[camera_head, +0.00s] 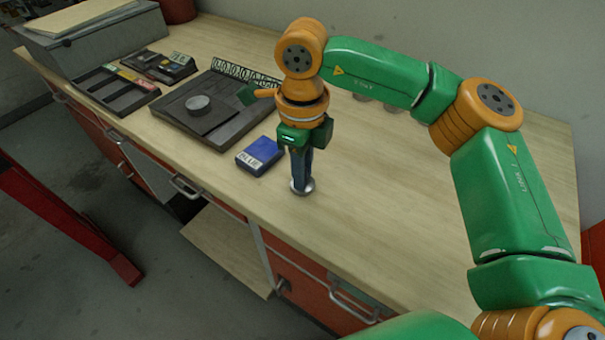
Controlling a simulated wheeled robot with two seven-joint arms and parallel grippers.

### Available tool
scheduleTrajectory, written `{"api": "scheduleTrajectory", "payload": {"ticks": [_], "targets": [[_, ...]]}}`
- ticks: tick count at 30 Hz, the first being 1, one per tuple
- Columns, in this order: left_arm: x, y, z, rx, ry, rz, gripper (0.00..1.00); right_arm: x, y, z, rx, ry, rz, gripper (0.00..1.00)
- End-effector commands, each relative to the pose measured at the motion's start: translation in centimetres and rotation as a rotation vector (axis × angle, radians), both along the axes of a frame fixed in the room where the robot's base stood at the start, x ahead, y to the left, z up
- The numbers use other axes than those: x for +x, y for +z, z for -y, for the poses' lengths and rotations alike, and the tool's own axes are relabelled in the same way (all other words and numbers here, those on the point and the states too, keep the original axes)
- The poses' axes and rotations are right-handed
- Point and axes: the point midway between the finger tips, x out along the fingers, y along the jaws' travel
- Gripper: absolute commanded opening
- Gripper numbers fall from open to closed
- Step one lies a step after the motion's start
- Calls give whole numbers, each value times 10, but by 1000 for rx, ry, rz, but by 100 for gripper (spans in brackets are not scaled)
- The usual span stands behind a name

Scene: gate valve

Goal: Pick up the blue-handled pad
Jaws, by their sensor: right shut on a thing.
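The blue-handled pad (302,186) stands upright on the workbench near its front edge, with a round silvery base at the bottom. My right gripper (299,152) points down from above and is shut on its handle; the fingers hide part of the handle. I cannot tell whether the base touches the bench. A blue block labelled BLUE (260,156) lies just to the left of the pad, apart from it. My left gripper does not show.
On the wooden workbench (420,220), a dark plate with a round piece (198,103) lies left of the gripper. A dark divided tray (117,90) and a grey box (95,35) stand farther left. The bench right of the pad is mostly clear. Drawers with handles line its front.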

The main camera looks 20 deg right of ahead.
Motion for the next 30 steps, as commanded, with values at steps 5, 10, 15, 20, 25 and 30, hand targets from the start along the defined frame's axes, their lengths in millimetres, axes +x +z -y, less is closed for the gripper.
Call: {"api": "scheduleTrajectory", "payload": {"ticks": [5, 10, 15, 20, 25, 30], "targets": [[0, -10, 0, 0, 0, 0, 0, 1, 17, -1, 2, -1, 5, 0], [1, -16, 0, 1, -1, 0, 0, -17, 62, -24, 1, 6, 7, 0], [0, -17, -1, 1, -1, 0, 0, -47, 101, -61, -3, 7, 6, 0], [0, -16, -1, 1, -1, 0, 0, -72, 120, -93, -2, 4, 4, 0], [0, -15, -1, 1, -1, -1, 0, -84, 129, -109, 0, 0, 1, 0], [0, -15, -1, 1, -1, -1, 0, -86, 130, -111, 0, 0, 0, 0]]}}
